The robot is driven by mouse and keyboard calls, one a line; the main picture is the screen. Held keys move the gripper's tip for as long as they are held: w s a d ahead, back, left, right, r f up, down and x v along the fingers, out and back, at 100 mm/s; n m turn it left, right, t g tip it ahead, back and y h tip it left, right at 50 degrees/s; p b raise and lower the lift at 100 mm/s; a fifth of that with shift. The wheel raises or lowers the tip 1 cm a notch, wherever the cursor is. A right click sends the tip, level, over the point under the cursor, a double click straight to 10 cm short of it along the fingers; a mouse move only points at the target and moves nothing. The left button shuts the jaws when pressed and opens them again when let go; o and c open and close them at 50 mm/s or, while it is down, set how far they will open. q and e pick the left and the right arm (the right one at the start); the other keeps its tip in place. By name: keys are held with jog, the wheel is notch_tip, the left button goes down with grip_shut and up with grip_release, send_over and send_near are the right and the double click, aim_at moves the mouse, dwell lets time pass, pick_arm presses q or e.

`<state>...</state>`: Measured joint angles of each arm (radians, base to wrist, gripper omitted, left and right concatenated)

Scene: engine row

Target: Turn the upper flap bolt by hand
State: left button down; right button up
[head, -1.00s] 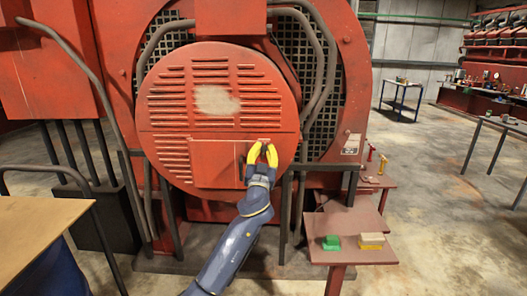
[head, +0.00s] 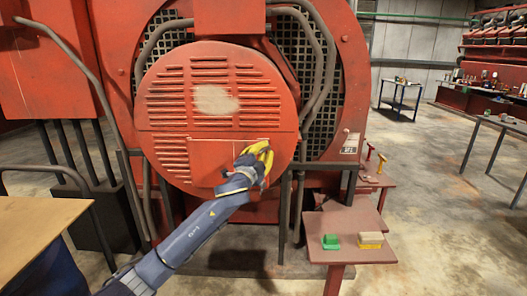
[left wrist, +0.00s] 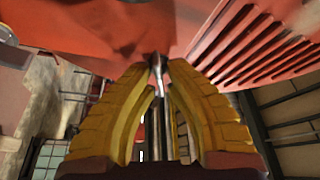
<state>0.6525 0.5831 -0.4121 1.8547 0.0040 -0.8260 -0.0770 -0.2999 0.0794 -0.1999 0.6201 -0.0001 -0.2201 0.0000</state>
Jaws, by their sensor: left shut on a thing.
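The round red engine cover (head: 165,120) has slatted vents on its upper part and a flap (head: 180,160) on its lower part. My left gripper (head: 262,150), with yellow fingers, is at the right side of the flap. In the left wrist view its fingertips (left wrist: 158,68) close on a small metal bolt (left wrist: 157,60), which stands against the red surface. In the head view the fingers hide the bolt. My right gripper is not in view.
A small red table (head: 350,225) at the lower right bears a green block (head: 330,241) and a yellow block (head: 370,240). Dark pipes (head: 284,200) run beside the cover. A wooden table (head: 35,230) stands at the left.

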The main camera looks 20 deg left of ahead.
pick_arm(q)
jog(key=m+g, duration=0.1)
jog(key=m, duration=0.2)
jog(key=m+g, duration=0.1)
jog(key=m, duration=0.2)
jog(key=shift+m+h, duration=0.3)
jog(key=shift+h, duration=0.1)
jog(key=m+g+y, duration=0.1)
jog(key=m+g, duration=0.1)
jog(key=m, duration=0.2)
jog(key=shift+f, duration=0.15)
jog(key=m+g+y, duration=0.1)
jog(key=m, duration=0.1)
jog(key=m+g+y, duration=0.1)
jog(key=m, duration=0.1)
jog(key=shift+a+f+m, duration=0.1)
jog(key=shift+m, duration=0.3)
jog(key=shift+s+a+m+g+y, duration=0.15)
jog(key=shift+m+g+y, duration=0.55)
jog(key=shift+m+y, duration=0.75)
jog(key=shift+m+h, duration=0.25)
jog(key=shift+m, duration=0.1)
jog(key=c, duration=1.6)
grip_release()
jog(key=shift+f, duration=0.15)
jog(key=v, duration=1.2)
